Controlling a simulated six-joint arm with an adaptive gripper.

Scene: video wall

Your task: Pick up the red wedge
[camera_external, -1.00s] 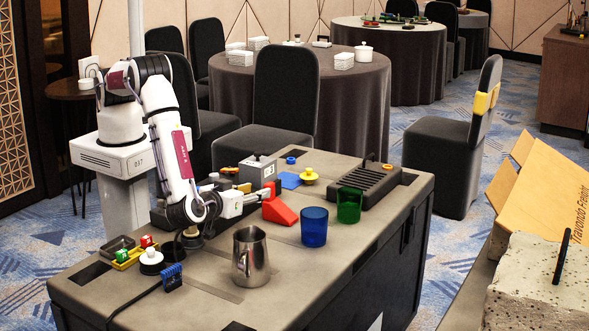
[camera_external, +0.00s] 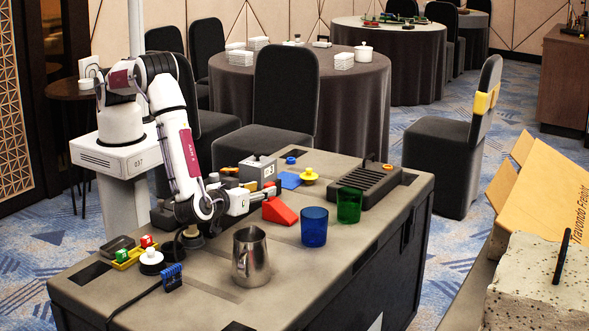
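The red wedge (camera_external: 279,211) lies on the grey work table (camera_external: 206,294), left of the blue cup and behind the metal pitcher. The fingertips overlap the wedge's upper end in this view. I cannot tell whether they touch it, or whether the fingers are apart.
A blue cup (camera_external: 314,227) and a green cup (camera_external: 349,205) stand right of the wedge. A metal pitcher (camera_external: 250,257) stands in front.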

